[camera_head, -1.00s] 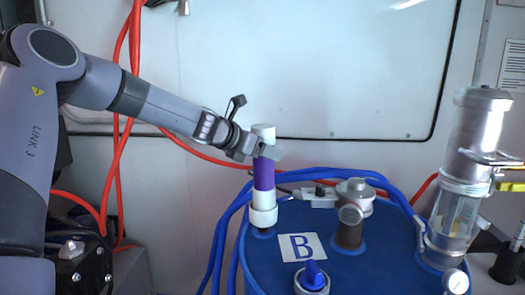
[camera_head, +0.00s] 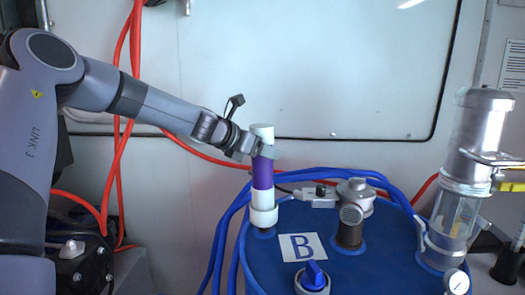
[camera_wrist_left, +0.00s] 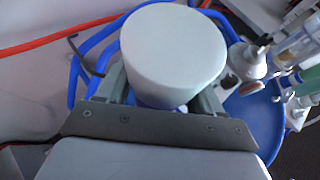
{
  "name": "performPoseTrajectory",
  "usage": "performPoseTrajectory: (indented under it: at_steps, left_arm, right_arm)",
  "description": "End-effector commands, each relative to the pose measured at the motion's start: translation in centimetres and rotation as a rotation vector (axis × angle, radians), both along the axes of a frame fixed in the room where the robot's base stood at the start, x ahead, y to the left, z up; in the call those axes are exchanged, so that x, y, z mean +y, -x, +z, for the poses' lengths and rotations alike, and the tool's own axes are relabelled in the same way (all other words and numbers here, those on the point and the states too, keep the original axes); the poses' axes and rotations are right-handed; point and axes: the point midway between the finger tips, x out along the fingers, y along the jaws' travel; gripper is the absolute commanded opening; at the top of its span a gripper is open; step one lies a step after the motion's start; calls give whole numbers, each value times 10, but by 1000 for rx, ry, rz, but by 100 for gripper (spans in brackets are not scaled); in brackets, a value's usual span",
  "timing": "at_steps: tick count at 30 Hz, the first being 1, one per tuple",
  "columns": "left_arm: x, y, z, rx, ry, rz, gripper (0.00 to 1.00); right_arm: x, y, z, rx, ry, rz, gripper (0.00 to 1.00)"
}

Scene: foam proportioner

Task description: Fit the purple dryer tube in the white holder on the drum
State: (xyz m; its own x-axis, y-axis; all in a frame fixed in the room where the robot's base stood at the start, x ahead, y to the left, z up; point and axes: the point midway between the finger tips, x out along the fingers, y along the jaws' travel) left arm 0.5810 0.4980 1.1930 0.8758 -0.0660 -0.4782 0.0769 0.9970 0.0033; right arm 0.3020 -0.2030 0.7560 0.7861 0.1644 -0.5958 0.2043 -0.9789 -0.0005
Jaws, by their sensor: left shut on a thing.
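The purple dryer tube (camera_head: 262,175) stands upright at the left side of the blue drum (camera_head: 327,244). It has a white cap on top and a white lower end. My left gripper (camera_head: 260,150) is shut on the tube just below the cap. The white holder (camera_head: 263,216) is on the drum directly under the tube, and the tube's lower end meets it. How deep it sits is hidden. In the left wrist view the round white cap (camera_wrist_left: 174,50) fills the space between the fingers.
A fitting with a dark ribbed filter (camera_head: 350,222), a blue valve knob (camera_head: 313,275) and a clear-bowled metal cylinder (camera_head: 473,170) stand on the drum. Blue hoses (camera_head: 217,245) run close behind and left of the holder. Red hoses hang on the wall behind.

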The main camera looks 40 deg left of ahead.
Motion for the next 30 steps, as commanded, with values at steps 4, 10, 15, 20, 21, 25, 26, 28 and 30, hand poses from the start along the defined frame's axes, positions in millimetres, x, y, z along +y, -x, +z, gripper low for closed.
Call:
performPoseTrajectory:
  at_steps: [4, 10, 15, 20, 21, 25, 26, 28, 30]
  left_arm:
    - [0, -1, 2, -4, -1, 0, 0]
    - [0, 0, 1, -3, -1, 0, 0]
    - [0, 0, -3, -3, -2, -1, 0]
    - [0, 0, -7, -3, -2, -1, 0]
    - [0, 0, -7, -3, -2, -1, 0]
    - [0, 0, -10, -3, -1, 0, 0]
    - [0, 0, -10, -3, -1, 0, 0]
    - [0, 0, -9, -3, -1, 0, 77]
    - [0, 0, -10, -2, -1, 0, 77]
  right_arm:
    - [0, 0, 0, 0, 0, 0, 43]
    - [0, 0, -1, -1, 0, 0, 43]
    - [0, 0, -4, -1, 0, 0, 43]
    - [0, 0, -7, -1, 0, 0, 43]
    - [0, 0, -7, -1, 0, 0, 43]
    - [0, 0, -10, -1, 0, 0, 43]
    - [0, 0, -10, -1, 0, 0, 43]
    - [0, 0, -9, -1, 0, 0, 43]
    - [0, 0, -9, -1, 0, 0, 43]
